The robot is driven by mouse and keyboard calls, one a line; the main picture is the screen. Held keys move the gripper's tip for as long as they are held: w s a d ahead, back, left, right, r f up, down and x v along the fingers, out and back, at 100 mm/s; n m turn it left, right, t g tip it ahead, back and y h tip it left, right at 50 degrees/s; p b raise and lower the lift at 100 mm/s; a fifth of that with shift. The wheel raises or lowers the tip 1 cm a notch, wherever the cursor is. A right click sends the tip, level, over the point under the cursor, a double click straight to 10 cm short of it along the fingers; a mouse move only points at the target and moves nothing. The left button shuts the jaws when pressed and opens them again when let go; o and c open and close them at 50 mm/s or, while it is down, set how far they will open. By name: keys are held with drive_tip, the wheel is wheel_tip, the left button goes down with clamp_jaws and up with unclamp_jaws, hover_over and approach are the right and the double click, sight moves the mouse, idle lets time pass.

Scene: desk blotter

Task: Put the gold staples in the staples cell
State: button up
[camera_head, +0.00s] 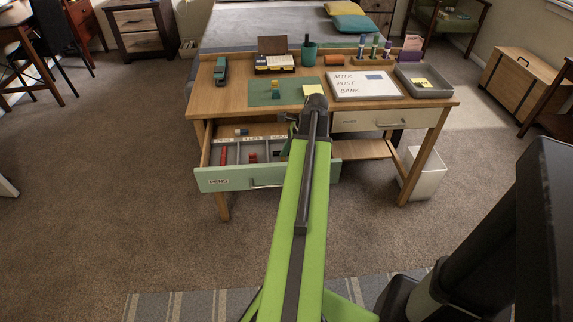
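An open pale green drawer (240,182) juts out from the desk's left front and is split into cells by dividers. Small labels mark the cells, too small to read surely, so I cannot tell which is the staples cell. A small teal and gold item (276,89) stands on the green blotter (260,99); I cannot tell whether it is the gold staples. My gripper (294,119) is at the desk's front edge, over the drawer's right rear. The arm hides most of it, so its fingers and anything between them do not show clearly.
Red items (253,157) lie in the drawer, and a small blue and tan item (241,132) is at its back. The desk also bears a whiteboard (362,85), grey tray (425,88), yellow note (313,89), teal cup (309,54) and teal stapler-like object (220,70). A bin (424,172) stands below right.

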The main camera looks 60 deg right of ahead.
drive_tip(key=shift+f, duration=0.15)
drive_tip(key=o, duration=1.1)
drive_tip(key=shift+c, duration=0.2)
drive_tip(key=shift+r, duration=0.2)
drive_tip(key=shift+r, duration=0.25)
drive_tip(key=p+v, duration=1.1)
drive_tip(key=shift+r, duration=0.3)
drive_tip(key=shift+s, duration=0.15)
